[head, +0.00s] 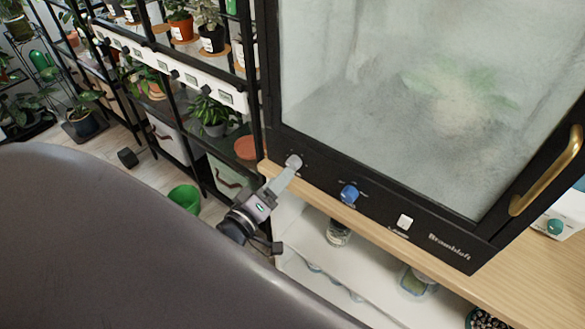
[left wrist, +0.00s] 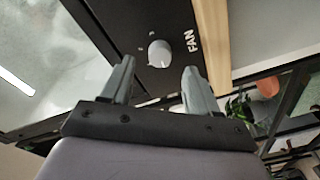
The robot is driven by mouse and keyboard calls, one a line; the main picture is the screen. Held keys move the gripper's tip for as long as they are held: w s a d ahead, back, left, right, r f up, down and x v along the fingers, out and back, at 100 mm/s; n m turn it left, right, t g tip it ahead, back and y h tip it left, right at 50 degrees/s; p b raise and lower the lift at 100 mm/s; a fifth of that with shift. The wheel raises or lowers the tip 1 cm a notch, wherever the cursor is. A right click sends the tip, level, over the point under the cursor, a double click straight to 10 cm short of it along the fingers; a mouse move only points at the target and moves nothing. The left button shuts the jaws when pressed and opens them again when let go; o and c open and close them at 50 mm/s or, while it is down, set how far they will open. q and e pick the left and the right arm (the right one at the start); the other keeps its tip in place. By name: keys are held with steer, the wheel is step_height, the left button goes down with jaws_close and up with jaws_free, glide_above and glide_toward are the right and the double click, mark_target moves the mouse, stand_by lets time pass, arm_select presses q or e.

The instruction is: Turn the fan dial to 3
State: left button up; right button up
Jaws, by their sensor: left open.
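The fan dial (head: 294,160) is a small pale round knob on the black lower panel of a glass-fronted cabinet (head: 360,188). In the left wrist view the dial (left wrist: 159,53) sits beside white FAN lettering, with small marks around it too blurred to read. Its pointer setting cannot be told. My left gripper (head: 284,178) reaches up to the dial in the head view. In the left wrist view the left gripper (left wrist: 159,66) is open, its fingertips apart on either side of the dial's line and just short of it; contact cannot be told. My right gripper is not in view.
A blue knob (head: 349,194) and a white switch (head: 404,222) are further right on the panel. A brass handle (head: 548,172) is on the glass door. The wooden top (head: 525,262) runs below the panel. Plant shelves and a green bucket (head: 185,198) are at left.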

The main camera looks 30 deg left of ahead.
mark_target(292, 167)
arm_select(q)
steer(key=shift+w, duration=2.3)
steer(key=c, duration=1)
